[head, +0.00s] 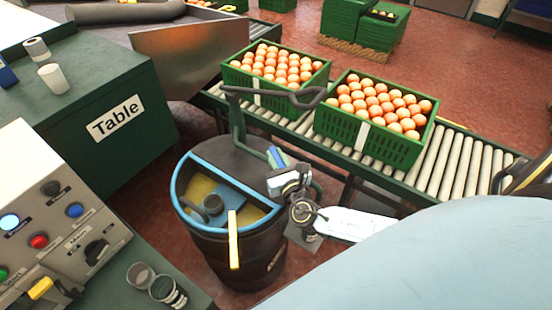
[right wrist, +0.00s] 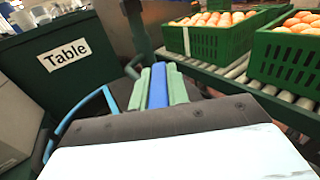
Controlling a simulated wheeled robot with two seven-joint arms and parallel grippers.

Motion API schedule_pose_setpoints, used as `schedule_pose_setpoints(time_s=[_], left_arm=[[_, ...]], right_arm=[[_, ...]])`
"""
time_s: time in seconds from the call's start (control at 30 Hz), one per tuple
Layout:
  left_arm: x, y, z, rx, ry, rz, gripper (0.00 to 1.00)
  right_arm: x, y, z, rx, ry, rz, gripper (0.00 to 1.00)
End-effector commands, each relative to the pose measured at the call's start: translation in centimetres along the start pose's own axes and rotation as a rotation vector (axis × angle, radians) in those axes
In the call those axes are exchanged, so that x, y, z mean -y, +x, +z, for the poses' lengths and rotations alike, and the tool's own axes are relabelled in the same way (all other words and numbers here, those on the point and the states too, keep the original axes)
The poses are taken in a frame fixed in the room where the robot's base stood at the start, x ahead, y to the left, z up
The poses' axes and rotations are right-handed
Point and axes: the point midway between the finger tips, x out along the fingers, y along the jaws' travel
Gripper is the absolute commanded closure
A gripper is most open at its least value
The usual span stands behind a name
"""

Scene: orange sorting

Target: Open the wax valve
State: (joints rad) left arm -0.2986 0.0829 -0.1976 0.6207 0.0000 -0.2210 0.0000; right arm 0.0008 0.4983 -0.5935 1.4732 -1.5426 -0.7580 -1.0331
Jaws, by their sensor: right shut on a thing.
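A dark wax drum (head: 262,266) with a blue rim stands in the middle of the head view, with yellow wax inside. A green pipe (head: 238,118) rises at its back. My right gripper (head: 275,156) is above the drum's right side, shut on a blue bar that looks like the wax valve's handle. In the right wrist view, the blue valve handle (right wrist: 158,86) lies between the two pale green fingers, pointing away from the wrist. The valve's body is mostly hidden behind my gripper. My left gripper is not in view.
Two green crates of oranges (head: 366,148) (head: 243,82) stand on the roller conveyor (head: 456,165) behind the drum. A green table (head: 150,130) and a control panel (head: 60,235) are at left. A yellow-handled tool (head: 234,240) rests over the drum's front rim.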

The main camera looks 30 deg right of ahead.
Motion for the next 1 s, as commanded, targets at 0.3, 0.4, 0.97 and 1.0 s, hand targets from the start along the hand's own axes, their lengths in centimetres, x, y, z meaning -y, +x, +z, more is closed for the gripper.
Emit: schedule_pose_setpoints(time_s=[0.3, 0.4, 0.97, 1.0], left_arm=[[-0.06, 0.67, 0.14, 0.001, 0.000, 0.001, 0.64], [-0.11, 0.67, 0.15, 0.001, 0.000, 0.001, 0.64], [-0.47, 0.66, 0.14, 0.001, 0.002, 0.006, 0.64], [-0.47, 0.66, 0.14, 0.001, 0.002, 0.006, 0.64]], right_arm=[[0.08, 0.03, 0.06, 0.000, 0.001, 0.066, 1.00], [0.08, 0.03, 0.08, 0.000, 0.001, 0.069, 1.00], [0.05, 0.00, 0.06, -0.001, 0.000, 0.069, 0.62], [0.05, 0.00, 0.05, -0.001, 0.000, 0.069, 0.62]])
